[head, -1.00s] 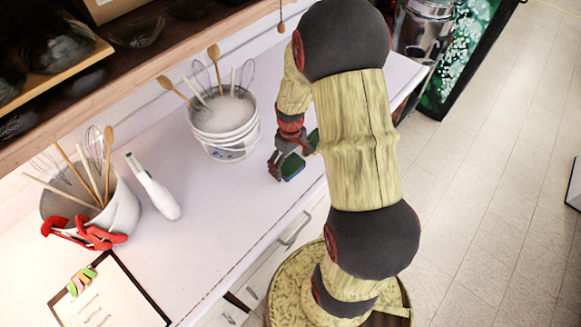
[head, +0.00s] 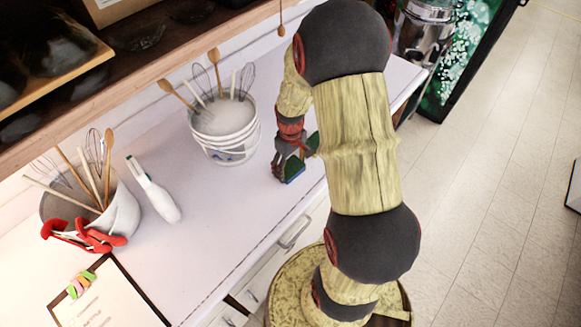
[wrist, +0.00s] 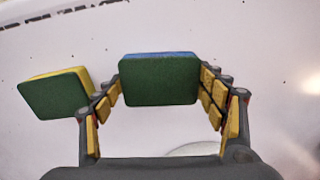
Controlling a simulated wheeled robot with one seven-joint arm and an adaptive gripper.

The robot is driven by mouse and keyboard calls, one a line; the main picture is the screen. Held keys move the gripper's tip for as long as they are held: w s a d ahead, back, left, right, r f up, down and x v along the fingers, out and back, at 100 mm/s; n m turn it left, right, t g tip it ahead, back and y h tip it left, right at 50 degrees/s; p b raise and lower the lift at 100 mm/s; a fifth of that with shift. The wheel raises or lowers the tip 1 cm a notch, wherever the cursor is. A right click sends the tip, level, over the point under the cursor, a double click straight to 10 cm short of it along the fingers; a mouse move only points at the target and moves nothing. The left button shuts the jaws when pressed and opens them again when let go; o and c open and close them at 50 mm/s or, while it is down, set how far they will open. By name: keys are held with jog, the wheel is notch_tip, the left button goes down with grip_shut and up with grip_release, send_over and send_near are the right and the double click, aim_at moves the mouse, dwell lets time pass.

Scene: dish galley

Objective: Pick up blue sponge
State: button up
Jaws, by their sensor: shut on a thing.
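The blue sponge (wrist: 158,82) shows its green scouring face and a thin blue edge in the wrist view. It lies between the two fingers of my gripper (wrist: 161,88), which is shut on it from both sides. In the head view the blue sponge (head: 293,172) is partly hidden by my gripper (head: 284,169), close to the counter's front edge. I cannot tell whether it is clear of the counter. A second sponge, yellow with a green face (wrist: 54,95), lies just left of my gripper in the wrist view.
A white bucket of utensils (head: 226,143) stands left of my gripper on the white counter (head: 205,225). Farther left are a white spray bottle (head: 158,195), another utensil container (head: 122,212) with red things on its rim, and a clipboard (head: 95,305). A shelf overhangs the back.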

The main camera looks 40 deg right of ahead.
aim_at(291, 166)
jog(key=shift+r, duration=0.4)
notch_tip(291, 166, up, 2)
jog(key=shift+r+p, duration=0.1)
jog(key=shift+p, duration=0.25)
jog(key=s+a+r+p, duration=0.1)
jog(key=s+a+r, duration=0.1)
jog(key=s+r, duration=0.3)
jog(key=s+a+r+p, duration=0.1)
jog(key=s+r, duration=0.3)
jog(key=s, duration=0.4)
jog(key=shift+a+r, duration=0.4)
jog(key=shift+a, duration=0.4)
jog(key=shift+o, duration=0.5)
jog(key=shift+s, duration=0.1)
jog(key=shift+c, duration=1.2)
jog(key=shift+c, duration=0.8)
